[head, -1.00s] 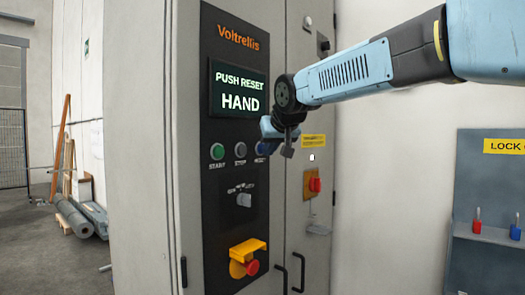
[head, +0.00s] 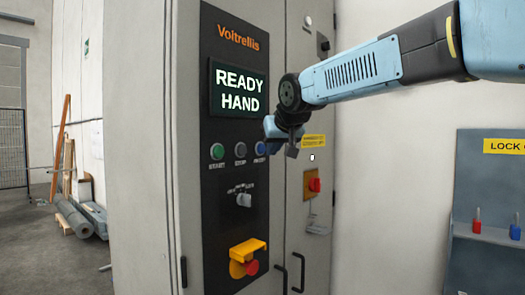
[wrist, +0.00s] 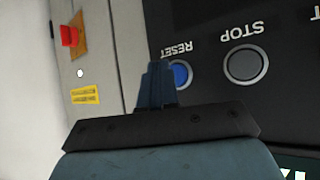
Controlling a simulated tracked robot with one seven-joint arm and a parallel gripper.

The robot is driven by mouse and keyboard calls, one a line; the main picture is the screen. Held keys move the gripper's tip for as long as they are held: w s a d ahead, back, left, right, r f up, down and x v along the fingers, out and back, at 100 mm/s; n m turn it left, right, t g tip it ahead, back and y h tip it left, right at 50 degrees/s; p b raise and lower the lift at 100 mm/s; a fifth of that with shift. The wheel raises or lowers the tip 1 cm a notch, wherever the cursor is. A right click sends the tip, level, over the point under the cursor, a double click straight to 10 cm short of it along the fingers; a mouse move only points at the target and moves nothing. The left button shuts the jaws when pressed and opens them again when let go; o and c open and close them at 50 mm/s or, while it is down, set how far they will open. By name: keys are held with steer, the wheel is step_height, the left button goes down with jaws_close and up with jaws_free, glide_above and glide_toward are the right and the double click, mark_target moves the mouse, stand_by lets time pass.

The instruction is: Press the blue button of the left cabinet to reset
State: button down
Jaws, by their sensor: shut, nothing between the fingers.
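The cabinet (head: 147,150) has a black control panel with a screen (head: 238,90) that reads "READY HAND". Below the screen are a green start button (head: 217,151), a grey stop button (head: 240,150) and the blue reset button (head: 261,148). My gripper (head: 293,150) is shut and empty, just right of the blue button in the head view. In the wrist view my gripper's fingers (wrist: 157,85) stand beside the blue button (wrist: 181,74) and overlap its edge. I cannot tell whether they touch it.
A yellow-shrouded red button (head: 250,268) and a selector switch (head: 243,199) sit lower on the panel. A red rotary switch (head: 314,185) is on the cabinet's right part. A lock board (head: 490,185) stands at the right. Pipes (head: 73,217) lie at the left.

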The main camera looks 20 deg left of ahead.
steer(key=shift+d, duration=0.15)
steer(key=shift+s+d, duration=0.3)
steer(key=shift+d, duration=0.45)
steer(key=shift+s+d, duration=0.35)
steer(key=shift+d, duration=0.4)
steer(key=shift+s+d, duration=0.3)
steer(key=shift+d, duration=0.45)
steer(key=s+d+f+m+h, duration=0.1)
steer(key=s+d+f, duration=0.2)
steer(key=d, duration=0.6)
steer(key=s+d+f+m+h, duration=0.2)
steer(key=d+f, duration=0.1)
steer(key=d, duration=0.5)
steer(key=s+d+f+m+h, duration=0.1)
steer(key=s+d+f, duration=0.2)
steer(key=d, duration=0.6)
steer(key=s+d+f+m+g+h, duration=0.2)
steer(key=s+d+f+m+g, duration=0.1)
steer(key=s+d+f, duration=0.9)
steer(key=s+f, duration=0.1)
steer(key=s, duration=0.3)
steer(key=shift+s+f, duration=0.15)
steer(key=shift+f, duration=0.2)
